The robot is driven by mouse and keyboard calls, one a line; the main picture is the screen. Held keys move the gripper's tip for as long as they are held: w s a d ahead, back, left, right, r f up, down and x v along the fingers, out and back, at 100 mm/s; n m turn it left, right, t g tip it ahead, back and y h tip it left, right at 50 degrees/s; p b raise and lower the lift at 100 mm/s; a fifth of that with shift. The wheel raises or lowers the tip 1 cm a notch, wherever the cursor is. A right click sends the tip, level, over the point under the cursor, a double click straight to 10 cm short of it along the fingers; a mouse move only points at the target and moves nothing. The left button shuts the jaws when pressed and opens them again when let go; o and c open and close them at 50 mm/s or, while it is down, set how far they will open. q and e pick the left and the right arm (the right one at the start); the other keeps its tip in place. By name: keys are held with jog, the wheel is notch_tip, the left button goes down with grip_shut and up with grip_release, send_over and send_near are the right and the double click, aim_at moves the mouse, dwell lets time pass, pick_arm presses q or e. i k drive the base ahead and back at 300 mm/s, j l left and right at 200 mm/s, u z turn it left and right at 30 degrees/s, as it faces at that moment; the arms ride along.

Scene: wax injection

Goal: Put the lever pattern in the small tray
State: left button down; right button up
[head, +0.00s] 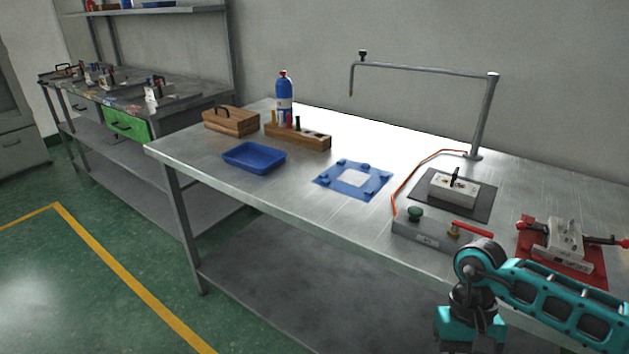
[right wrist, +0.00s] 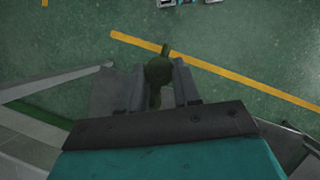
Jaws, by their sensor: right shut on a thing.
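My right gripper (right wrist: 160,66) is shut on a dark green piece with a round middle and thin ends, which looks like the lever pattern (right wrist: 158,72). In the right wrist view the piece sits between the two grey fingers, with green floor behind it. In the head view my right arm is at the lower right, in front of the bench; its fingers and the piece do not show there. A small blue tray (head: 253,157), empty as far as I see, lies near the left front of the metal bench (head: 310,215). My left gripper is not in view.
Behind the tray stand a wooden box (head: 231,121), a wooden rack (head: 298,136) and a blue bottle (head: 284,92). A blue frame (head: 352,181) lies to its right. Farther right are a grey control box (head: 430,232), a mould on a dark mat (head: 453,188) and a red fixture (head: 562,252).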

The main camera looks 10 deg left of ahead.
aim_at(254, 160)
jog(key=i+j, duration=0.15)
jog(key=j, duration=0.25)
jog(key=i+j, duration=0.1)
jog(key=j, duration=0.25)
jog(key=i+j, duration=0.15)
jog(key=j, duration=0.25)
jog(key=i+j, duration=0.1)
jog(key=j, duration=0.3)
jog(key=i+j, duration=0.15)
jog(key=j, duration=0.2)
jog(key=i+j, duration=0.15)
jog(key=j, duration=0.25)
jog(key=z, duration=0.05)
